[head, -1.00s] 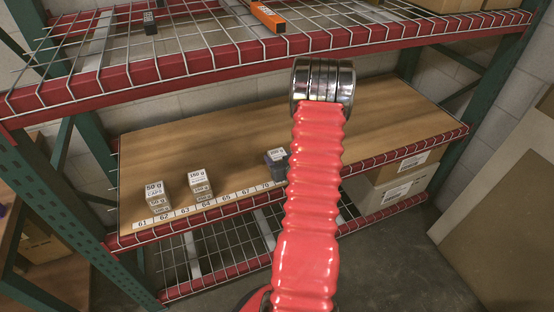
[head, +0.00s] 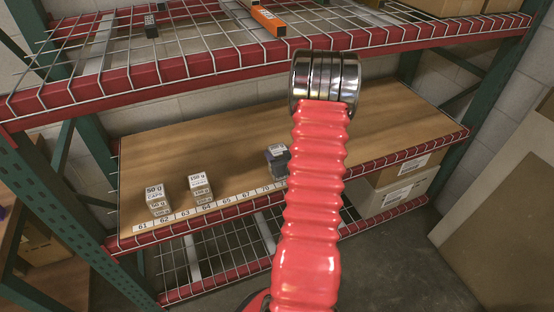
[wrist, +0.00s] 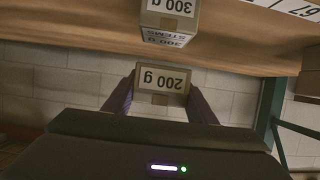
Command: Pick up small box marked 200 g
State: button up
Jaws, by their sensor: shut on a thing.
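In the wrist view, which is upside down, a small box marked 200 g (wrist: 162,78) sits between the two dark fingers of my gripper (wrist: 160,98). My gripper is shut on it. The box is clear of the box marked 300 g (wrist: 170,8), which rests on the wooden shelf beside it in the picture.
A wire shelf (head: 190,60) lies above. The shelf's middle back is bare.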

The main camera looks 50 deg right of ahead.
aim_at(278, 149)
jog(key=shift+r, duration=3.1)
